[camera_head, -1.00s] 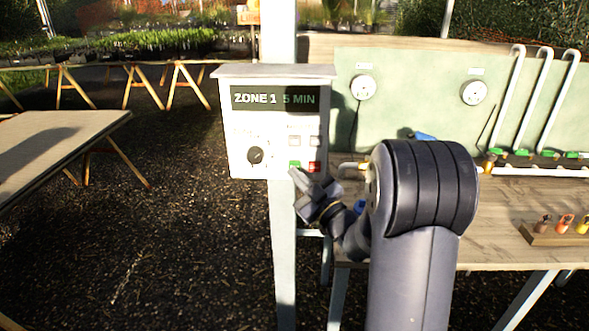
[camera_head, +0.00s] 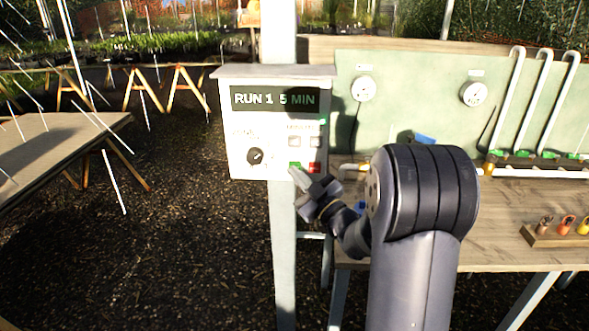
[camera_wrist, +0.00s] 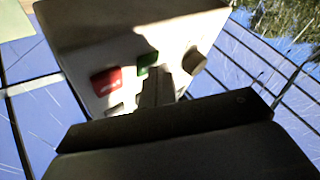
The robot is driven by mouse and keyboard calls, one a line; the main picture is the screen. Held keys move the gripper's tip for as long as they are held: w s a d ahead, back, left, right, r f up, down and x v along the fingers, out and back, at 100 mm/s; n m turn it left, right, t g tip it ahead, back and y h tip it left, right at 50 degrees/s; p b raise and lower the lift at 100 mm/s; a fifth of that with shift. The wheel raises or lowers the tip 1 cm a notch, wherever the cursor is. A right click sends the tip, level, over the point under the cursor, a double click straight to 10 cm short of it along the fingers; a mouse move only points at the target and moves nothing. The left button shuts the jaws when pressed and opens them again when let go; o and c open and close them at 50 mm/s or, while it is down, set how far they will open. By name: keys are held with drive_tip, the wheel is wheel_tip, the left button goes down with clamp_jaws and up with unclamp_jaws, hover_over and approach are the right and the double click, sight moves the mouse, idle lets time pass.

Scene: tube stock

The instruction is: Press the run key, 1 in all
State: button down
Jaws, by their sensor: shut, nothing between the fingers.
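The white control box (camera_head: 275,122) is fixed to a post. Its display (camera_head: 274,98) reads "RUN 1 5 MIN". The green key (camera_head: 295,166) and the red key (camera_head: 315,168) sit along its lower edge, with a dark knob (camera_head: 255,156) to the left. My gripper (camera_head: 296,174) is shut and empty, its tip at the box's lower edge just below the green key. In the wrist view, the shut fingers (camera_wrist: 153,88) point at the box close to the green key (camera_wrist: 147,62); the red key (camera_wrist: 106,81) is to the left. I cannot tell whether they touch the green key.
A wooden bench (camera_head: 500,205) with a rack of coloured clips (camera_head: 560,232) stands to the right. White pipes (camera_head: 545,100) rise at its back panel. A grey-topped table (camera_head: 55,140) stands at left. Thin white streaks cross the left side. The dark ground between is clear.

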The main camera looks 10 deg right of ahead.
idle(0.4)
drive_tip(key=shift+s+a+b, duration=0.2)
drive_tip(key=shift+s+b, duration=0.35)
drive_tip(key=shift+s, duration=0.15)
drive_tip(key=s, duration=0.1)
drive_tip(key=s+a+b, duration=0.1)
drive_tip(key=s, duration=0.1)
drive_tip(key=s+b, duration=0.1)
drive_tip(key=shift+s+a, duration=0.3)
drive_tip(key=shift+s, duration=0.05)
idle(0.5)
drive_tip(key=p, duration=0.1)
drive_tip(key=w+p, duration=0.1)
drive_tip(key=p, duration=0.1)
drive_tip(key=shift+w+d+r, duration=0.2)
drive_tip(key=shift+d+r, duration=0.05)
drive_tip(key=p, duration=0.2)
drive_tip(key=shift+p, duration=0.4)
